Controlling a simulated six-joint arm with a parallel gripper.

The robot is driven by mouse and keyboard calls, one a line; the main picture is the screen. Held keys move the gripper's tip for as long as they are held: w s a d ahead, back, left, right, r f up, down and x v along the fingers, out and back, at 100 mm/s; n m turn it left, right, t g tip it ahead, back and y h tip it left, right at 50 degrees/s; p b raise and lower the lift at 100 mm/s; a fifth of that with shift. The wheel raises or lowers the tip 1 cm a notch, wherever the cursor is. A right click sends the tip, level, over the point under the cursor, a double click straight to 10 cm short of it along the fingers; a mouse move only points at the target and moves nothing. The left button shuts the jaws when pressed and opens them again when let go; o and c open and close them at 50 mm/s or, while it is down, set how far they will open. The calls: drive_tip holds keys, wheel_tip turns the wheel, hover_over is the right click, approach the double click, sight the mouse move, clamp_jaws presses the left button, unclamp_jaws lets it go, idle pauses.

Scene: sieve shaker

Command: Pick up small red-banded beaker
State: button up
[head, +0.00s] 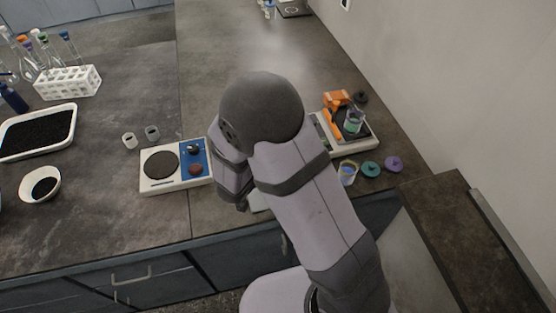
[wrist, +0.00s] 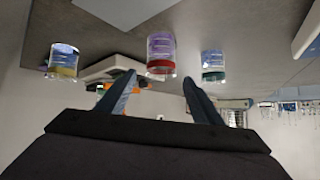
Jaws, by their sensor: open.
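In the wrist view, which looks upside down, a clear beaker with a red band (wrist: 160,66) and purple inside is in the middle. My gripper (wrist: 159,78) is open, with one finger to each side of this beaker in the picture. The beaker appears beyond the fingertips, and I see no contact. In the head view my own arm covers the gripper, and I cannot make out the red-banded beaker there.
The wrist view also shows a yellow-banded beaker (wrist: 63,62) to the left and a teal-banded beaker (wrist: 213,66) to the right. In the head view a hotplate (head: 158,186) stands left of my arm, and a balance (head: 364,143) bearing a beaker (head: 353,122) stands right.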

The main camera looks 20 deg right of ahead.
drive_tip(key=w+f+m+h+b, duration=0.1)
drive_tip(key=w+f+h+b, duration=0.1)
drive_tip(key=h, duration=0.1)
drive_tip(key=shift+w+m, duration=0.15)
drive_tip(key=shift+m, duration=0.15)
drive_tip(key=shift+f+m+g+h+b, duration=0.25)
drive_tip(key=shift+m+g+h+b, duration=0.05)
drive_tip(key=shift+g+h+b, duration=0.2)
drive_tip(key=shift+s+a+f+m+g+h+b, duration=0.15)
drive_tip(key=shift+s+f+m+g+h+b, duration=0.15)
drive_tip(key=shift+f+m+g+h+b, duration=0.35)
drive_tip(key=shift+w+d+r+p, duration=0.1)
drive_tip(key=shift+w+d+p, duration=0.05)
drive_tip(key=shift+d+p, duration=0.2)
drive_tip(key=shift+p+x, duration=0.9)
drive_tip(key=shift+x, duration=2.35)
drive_tip(key=shift+w, duration=0.1)
drive_tip(key=c, duration=1.2)
